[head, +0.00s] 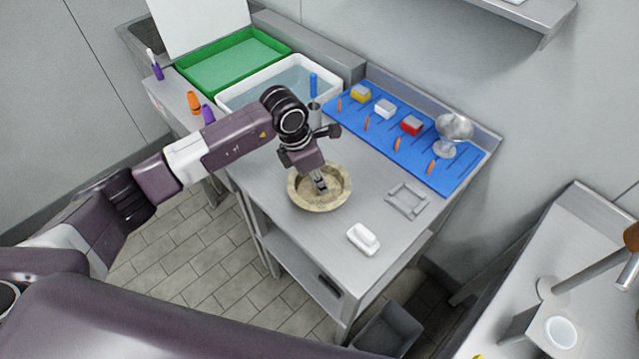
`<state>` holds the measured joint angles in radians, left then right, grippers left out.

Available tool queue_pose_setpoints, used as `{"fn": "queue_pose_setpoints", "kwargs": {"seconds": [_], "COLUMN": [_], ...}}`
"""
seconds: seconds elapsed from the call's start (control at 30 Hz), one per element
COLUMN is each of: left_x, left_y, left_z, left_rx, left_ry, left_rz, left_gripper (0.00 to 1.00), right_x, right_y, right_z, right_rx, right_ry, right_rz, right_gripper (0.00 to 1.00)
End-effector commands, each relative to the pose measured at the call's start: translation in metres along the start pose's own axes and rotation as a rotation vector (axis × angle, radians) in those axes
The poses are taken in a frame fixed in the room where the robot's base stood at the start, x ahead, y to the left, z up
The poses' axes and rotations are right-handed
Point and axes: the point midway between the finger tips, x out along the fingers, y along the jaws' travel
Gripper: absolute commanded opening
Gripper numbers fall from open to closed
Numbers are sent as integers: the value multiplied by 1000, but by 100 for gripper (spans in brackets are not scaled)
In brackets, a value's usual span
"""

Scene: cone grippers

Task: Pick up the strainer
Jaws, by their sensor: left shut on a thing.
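A round, beige, mottled bowl-shaped thing (342,200), which I take to be the strainer, sits on the grey metal worktop in the head view. My left gripper (321,189) points down into it, its fingertips inside the rim near the middle. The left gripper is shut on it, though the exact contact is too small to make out. The strainer looks level, and I cannot tell whether it is clear of the worktop. My right gripper is not in view.
A white water basin (232,98) and green tray (222,72) stand behind. A blue mat (443,176) holds small blocks and orange tools. A white block (363,238) and a grey frame (406,200) lie to the right. The worktop's front edge is near.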

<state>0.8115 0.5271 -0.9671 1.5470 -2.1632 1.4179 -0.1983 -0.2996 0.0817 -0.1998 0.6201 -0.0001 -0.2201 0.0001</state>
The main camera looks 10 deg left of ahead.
Motion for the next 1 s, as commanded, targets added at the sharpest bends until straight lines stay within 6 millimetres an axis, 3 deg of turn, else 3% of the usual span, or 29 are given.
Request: {"fn": "queue_pose_setpoints", "kwargs": {"seconds": [0.23,0.7,1.0], "left_x": [-36,-144,-179], "left_y": [2,1,0], "left_z": [11,41,50], "left_rx": [2,2,0], "left_ry": [-5,-3,-2], "left_rz": [5,4,1], "left_gripper": [0,0,0], "right_x": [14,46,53], "right_y": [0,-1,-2], "right_z": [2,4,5], "right_rx": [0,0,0], "right_ry": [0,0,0], "right_rz": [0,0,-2], "right_gripper": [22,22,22]}}
